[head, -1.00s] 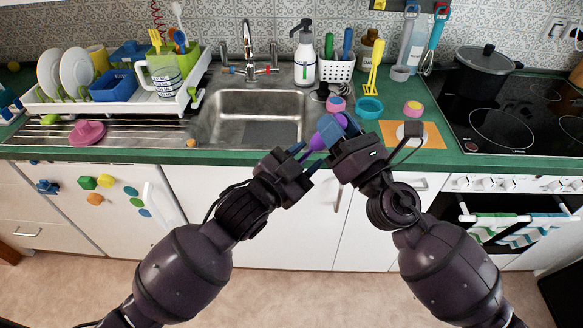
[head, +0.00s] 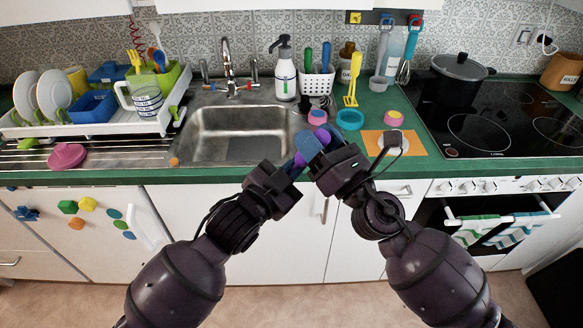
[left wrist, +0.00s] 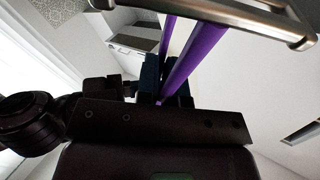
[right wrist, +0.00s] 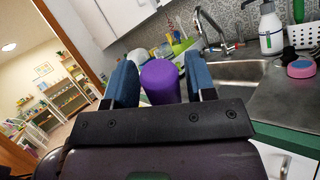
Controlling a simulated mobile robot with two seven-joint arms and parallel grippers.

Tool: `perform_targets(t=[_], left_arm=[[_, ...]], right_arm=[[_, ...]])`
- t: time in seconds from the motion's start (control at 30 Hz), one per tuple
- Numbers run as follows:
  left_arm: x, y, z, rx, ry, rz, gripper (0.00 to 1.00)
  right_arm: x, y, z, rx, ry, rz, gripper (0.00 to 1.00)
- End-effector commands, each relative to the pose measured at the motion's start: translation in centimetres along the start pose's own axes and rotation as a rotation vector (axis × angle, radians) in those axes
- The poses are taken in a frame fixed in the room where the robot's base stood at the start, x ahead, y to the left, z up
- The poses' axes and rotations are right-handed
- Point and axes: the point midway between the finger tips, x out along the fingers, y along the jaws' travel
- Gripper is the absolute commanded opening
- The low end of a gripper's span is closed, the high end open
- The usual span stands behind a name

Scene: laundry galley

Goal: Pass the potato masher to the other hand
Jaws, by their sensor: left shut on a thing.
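The potato masher is purple. Part of its handle (head: 300,159) shows between my two grippers, in front of the counter edge. My left gripper (head: 289,169) is shut on the masher; in the left wrist view its purple rods (left wrist: 195,58) run out from between the fingers towards a metal piece at the top. My right gripper (head: 314,144) is beside it, its blue fingers on either side of the thick purple handle (right wrist: 162,82). These fingers look spread, with the handle end between them; any contact is hard to see. The grippers hide much of the masher in the head view.
The green counter edge (head: 225,177) and sink (head: 243,130) lie just behind the grippers. A dish rack (head: 75,128) stands left, the stove with a pot (head: 457,80) right.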

Motion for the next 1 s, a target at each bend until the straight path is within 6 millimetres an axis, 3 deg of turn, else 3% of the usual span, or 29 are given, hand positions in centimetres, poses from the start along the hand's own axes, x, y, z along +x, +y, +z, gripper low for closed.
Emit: perform_targets(t=[0.07,0.47,1.0], left_arm=[[0.0,-0.1,0.0,0.000,0.000,-0.001,0.00],[0.0,-0.1,0.0,0.001,-0.001,-0.002,0.00],[0.0,-0.1,0.0,0.001,-0.001,-0.002,0.00]], right_arm=[[0.0,0.0,0.0,0.000,0.001,0.000,0.62],[-0.5,0.0,-0.1,0.002,0.001,-0.001,0.62],[-5.4,0.0,-0.1,0.007,-0.001,-0.005,0.62]])
